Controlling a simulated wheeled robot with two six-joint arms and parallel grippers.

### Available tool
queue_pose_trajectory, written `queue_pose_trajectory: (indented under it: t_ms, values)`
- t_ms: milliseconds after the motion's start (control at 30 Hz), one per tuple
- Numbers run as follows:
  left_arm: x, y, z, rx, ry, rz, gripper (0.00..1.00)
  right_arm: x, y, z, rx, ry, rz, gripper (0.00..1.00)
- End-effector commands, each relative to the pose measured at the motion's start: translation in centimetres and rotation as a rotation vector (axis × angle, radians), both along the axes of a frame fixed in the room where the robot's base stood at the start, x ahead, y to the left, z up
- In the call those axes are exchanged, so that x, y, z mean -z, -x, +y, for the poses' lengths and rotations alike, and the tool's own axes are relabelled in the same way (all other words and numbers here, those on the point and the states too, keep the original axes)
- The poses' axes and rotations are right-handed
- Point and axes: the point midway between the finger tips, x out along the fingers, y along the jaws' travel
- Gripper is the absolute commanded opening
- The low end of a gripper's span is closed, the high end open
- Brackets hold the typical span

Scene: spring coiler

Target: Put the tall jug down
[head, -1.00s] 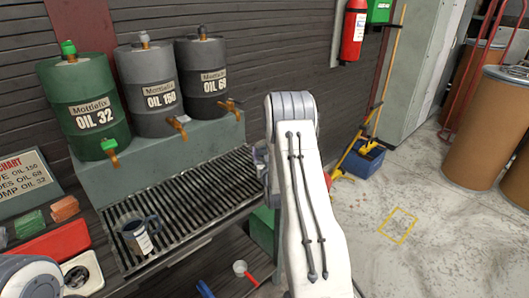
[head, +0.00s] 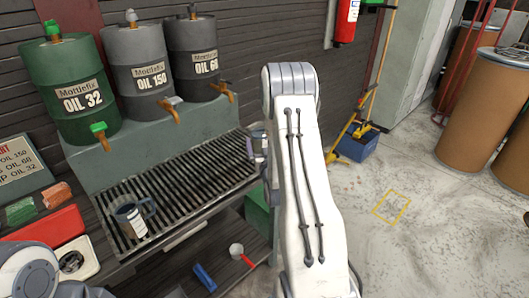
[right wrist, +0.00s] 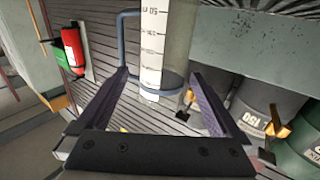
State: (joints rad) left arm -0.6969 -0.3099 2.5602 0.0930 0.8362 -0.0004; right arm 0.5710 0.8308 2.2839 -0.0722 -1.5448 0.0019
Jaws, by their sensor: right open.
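The tall jug (right wrist: 152,45) shows in the right wrist view as a pale cylinder with black scale marks, a blue handle at its left and a blue band near its end. My right gripper (right wrist: 158,75) is open, its two dark fingers apart with the jug's banded end in view between and beyond their tips. I cannot tell whether they touch it. In the head view my right arm hides most of this gripper and the jug, a sliver of which shows at the grate's right end (head: 259,140). My left gripper is not in view.
A shorter jug (head: 132,220) with a dark blue handle stands on the slatted grate (head: 185,180). Green (head: 75,85) and grey (head: 140,75) oil drums with taps stand behind. A red-handled funnel (head: 239,252) lies lower down. The grate's middle is bare.

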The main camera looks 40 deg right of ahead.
Motion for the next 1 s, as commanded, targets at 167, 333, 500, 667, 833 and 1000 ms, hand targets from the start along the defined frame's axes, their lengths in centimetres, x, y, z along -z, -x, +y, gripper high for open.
queue_pose_trajectory:
  t_ms: [167,333,500,667,833,1000]
  values:
    - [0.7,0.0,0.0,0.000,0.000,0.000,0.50,0.2,2.6,1.4,0.000,-0.001,0.003,1.00]
    - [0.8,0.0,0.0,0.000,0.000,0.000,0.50,0.0,3.6,2.0,-0.001,-0.001,0.002,1.00]
    - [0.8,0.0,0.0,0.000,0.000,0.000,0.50,-0.1,3.6,2.3,-0.006,-0.002,0.005,1.00]
    - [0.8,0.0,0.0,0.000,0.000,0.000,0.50,-0.1,1.5,5.6,-0.081,-0.035,0.083,1.00]
    - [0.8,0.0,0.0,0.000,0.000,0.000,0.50,0.1,-1.1,14.6,-0.255,-0.103,0.299,1.00]
    - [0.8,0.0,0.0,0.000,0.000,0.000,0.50,0.4,0.7,25.6,-0.451,-0.151,0.584,1.00]
